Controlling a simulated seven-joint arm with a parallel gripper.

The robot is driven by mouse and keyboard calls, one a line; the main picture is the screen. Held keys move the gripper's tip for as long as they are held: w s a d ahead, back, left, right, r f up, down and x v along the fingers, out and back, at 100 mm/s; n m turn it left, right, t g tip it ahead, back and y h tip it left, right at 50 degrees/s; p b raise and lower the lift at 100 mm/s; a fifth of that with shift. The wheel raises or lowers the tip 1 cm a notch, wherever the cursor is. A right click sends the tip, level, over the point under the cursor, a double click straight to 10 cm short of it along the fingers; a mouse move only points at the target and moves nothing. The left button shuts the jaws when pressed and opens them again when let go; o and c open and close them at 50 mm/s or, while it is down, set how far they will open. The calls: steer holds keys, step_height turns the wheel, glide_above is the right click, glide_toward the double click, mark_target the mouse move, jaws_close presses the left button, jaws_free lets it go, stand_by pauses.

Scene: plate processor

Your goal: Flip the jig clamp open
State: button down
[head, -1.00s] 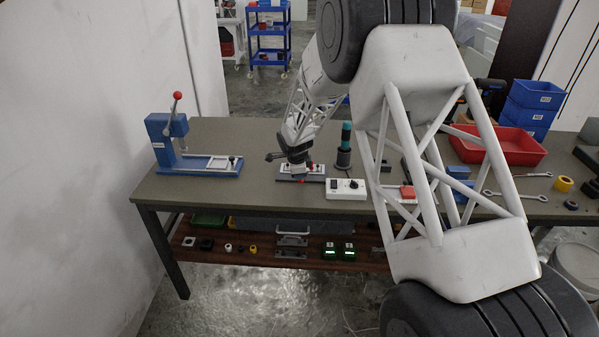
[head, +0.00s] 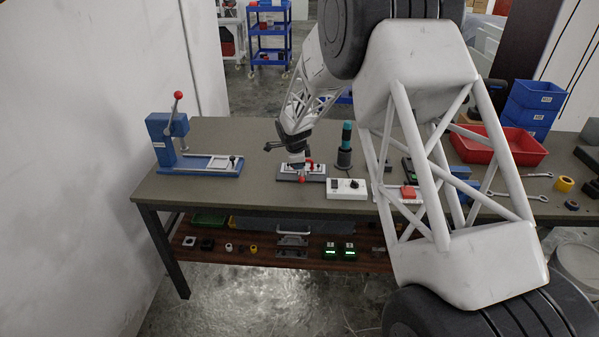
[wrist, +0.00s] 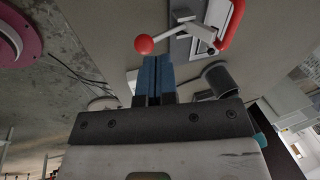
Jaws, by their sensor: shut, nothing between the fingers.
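The jig (head: 288,177) is a small white-topped fixture on a dark base near the bench's front edge. Its clamp has a red ball knob (wrist: 144,45) on a metal lever (wrist: 176,35), pointing out over the jig's edge in the wrist view. A red curved handle (wrist: 232,22) shows beside it; in the head view it is the red arch (head: 310,163). My gripper (wrist: 153,62) has blue fingers pressed together with nothing between them. The fingertips are close to the red knob in the wrist view; contact cannot be told. In the head view my gripper (head: 297,158) is just above the jig.
A dark and teal cylinder (head: 345,148) stands behind the box. A blue press (head: 168,135) with a red-knobbed lever is at left. A red tray (head: 495,147) is at right. Bench between press and jig is clear.

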steer(key=s+r, duration=0.6)
steer(key=r, duration=0.1)
steer(key=shift+s+a+r, duration=0.2)
steer(key=shift+s+a, duration=0.15)
steer(key=shift+s, duration=0.05)
steer(key=shift+r, duration=0.1)
stand_by(0.3)
steer(key=s+d+r+n, duration=0.4)
steer(key=s+d+r, duration=0.5)
steer(key=s, duration=0.2)
steer(key=s+d+r+n, duration=0.4)
steer(key=s+d+r, duration=0.4)
steer(key=s, duration=0.4)
steer(key=s+d+n, duration=0.2)
steer(key=s+d, duration=0.1)
steer(key=s, duration=0.6)
steer(key=s+d+n, duration=0.3)
steer(key=s, duration=0.7)
steer(key=s+d+n, duration=0.3)
steer(key=s, duration=0.6)
steer(key=shift+s+r+y, duration=0.15)
steer(key=shift+r+y, duration=0.25)
steer(key=shift+r, duration=0.05)
